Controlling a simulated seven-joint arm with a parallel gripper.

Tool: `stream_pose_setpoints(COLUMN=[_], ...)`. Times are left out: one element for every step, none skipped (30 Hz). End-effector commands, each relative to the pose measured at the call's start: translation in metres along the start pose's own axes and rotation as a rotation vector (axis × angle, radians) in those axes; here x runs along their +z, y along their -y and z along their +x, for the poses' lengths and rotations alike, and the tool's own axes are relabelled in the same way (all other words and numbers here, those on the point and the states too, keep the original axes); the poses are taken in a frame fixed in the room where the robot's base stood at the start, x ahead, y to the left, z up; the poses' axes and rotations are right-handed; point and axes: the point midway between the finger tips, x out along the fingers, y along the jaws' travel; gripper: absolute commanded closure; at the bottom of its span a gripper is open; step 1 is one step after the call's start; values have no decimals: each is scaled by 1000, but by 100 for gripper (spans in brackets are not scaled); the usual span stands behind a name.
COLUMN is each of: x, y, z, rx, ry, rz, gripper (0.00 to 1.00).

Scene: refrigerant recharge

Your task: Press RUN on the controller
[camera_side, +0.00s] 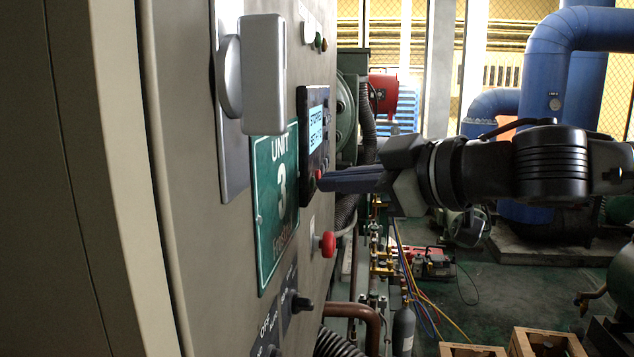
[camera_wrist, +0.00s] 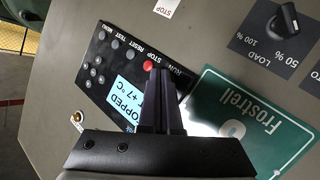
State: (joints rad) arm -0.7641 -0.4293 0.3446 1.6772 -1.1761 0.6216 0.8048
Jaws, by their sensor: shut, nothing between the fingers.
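The controller (camera_side: 304,150) is a black panel on the cabinet face, with a lit display (camera_side: 317,127) reading STOPPED and a set value of +7 °C. In the wrist view the controller (camera_wrist: 98,78) shows a red STOP button (camera_wrist: 148,65) and small dark buttons labelled RESET, TEST and MENU. The RUN label is partly visible beside STOP; its button is hidden behind my fingers. My gripper (camera_side: 322,181) is shut and empty, its tips at the lower part of the controller; contact cannot be told. The gripper (camera_wrist: 161,73) also shows in the wrist view.
A green UNIT 3 plate (camera_side: 275,200) is beside the controller. A red mushroom button (camera_side: 328,245) and a dark rotary knob (camera_side: 301,303) project below. A silver handle (camera_side: 263,75) sticks out above. Pipes and hoses stand behind; air right of the panel is free around my arm.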

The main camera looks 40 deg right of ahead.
Motion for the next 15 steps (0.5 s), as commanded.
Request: stream_pose_setpoints(x=[0,0,0,0,0,0,0,1,2,2,3,4,4,5,5], y=[0,0,0,0,0,0,-1,-1,-2,-2,-3,-4,-5,-5,-6], z=[0,0,0,0,0,-1,-1,-2,-3,-4,-6,-8,-9,-10,-11], rx=[0,0,0,0,0,0,0,0,0,0,0,0,0,0,0], ry=[-1,-1,-1,-1,-1,-1,-1,-1,-1,-1,-1,-1,-2,-2,-1], rz=[0,0,0,0,0,0,0,0,0,0,0,1,1,1,0], gripper=[100,100,100,100,100,100,100,100,100,100,100,100,100,100,100])
